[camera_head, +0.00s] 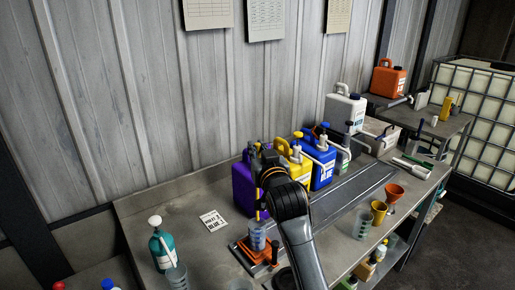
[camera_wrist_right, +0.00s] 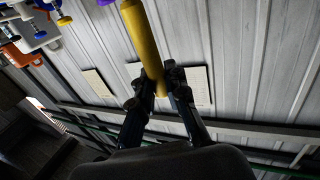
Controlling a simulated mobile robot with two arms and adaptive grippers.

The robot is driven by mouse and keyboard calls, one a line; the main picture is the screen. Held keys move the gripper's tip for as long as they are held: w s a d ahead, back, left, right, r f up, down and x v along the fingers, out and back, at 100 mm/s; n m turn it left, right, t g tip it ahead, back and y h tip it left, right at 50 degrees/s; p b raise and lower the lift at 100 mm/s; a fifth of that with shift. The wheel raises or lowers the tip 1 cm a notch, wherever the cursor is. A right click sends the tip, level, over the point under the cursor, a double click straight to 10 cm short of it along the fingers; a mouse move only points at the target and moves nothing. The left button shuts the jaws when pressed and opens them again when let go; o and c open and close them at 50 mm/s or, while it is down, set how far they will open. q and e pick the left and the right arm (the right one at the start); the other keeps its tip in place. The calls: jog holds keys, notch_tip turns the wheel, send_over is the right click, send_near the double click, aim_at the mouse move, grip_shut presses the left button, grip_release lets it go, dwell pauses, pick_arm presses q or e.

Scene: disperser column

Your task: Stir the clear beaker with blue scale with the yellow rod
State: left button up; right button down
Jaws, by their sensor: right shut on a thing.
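My right gripper (camera_head: 262,163) is shut on the yellow rod (camera_head: 258,207), which hangs nearly upright below it. The wrist view shows the yellow rod (camera_wrist_right: 142,35) between the two black fingers of the right gripper (camera_wrist_right: 159,93). A clear beaker with blue scale (camera_head: 257,237) stands directly under the gripper. The rod's lower part reaches the beaker's mouth and seems to go inside; its tip cannot be made out. My left gripper is not in view.
The beaker stands on or at an orange-red stand (camera_head: 240,252). Purple (camera_head: 242,188), yellow and blue (camera_head: 322,170) canisters stand close behind. A teal bottle (camera_head: 160,248) and a label card (camera_head: 213,221) are left. An orange funnel (camera_head: 394,192) and another beaker (camera_head: 362,224) are right.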

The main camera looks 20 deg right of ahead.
notch_tip(320, 180, down, 3)
jog(key=shift+f+b, duration=0.1)
jog(key=shift+b, duration=0.5)
jog(key=shift+f, duration=0.3)
notch_tip(320, 180, down, 4)
jog(key=b, duration=0.2)
jog(key=shift+f+b, duration=0.15)
jog(key=shift+b, duration=0.25)
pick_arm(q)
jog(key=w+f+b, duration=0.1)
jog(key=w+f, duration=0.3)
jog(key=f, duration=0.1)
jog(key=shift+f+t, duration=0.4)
pick_arm(e)
notch_tip(320, 180, down, 2)
jog(key=shift+f, duration=0.2)
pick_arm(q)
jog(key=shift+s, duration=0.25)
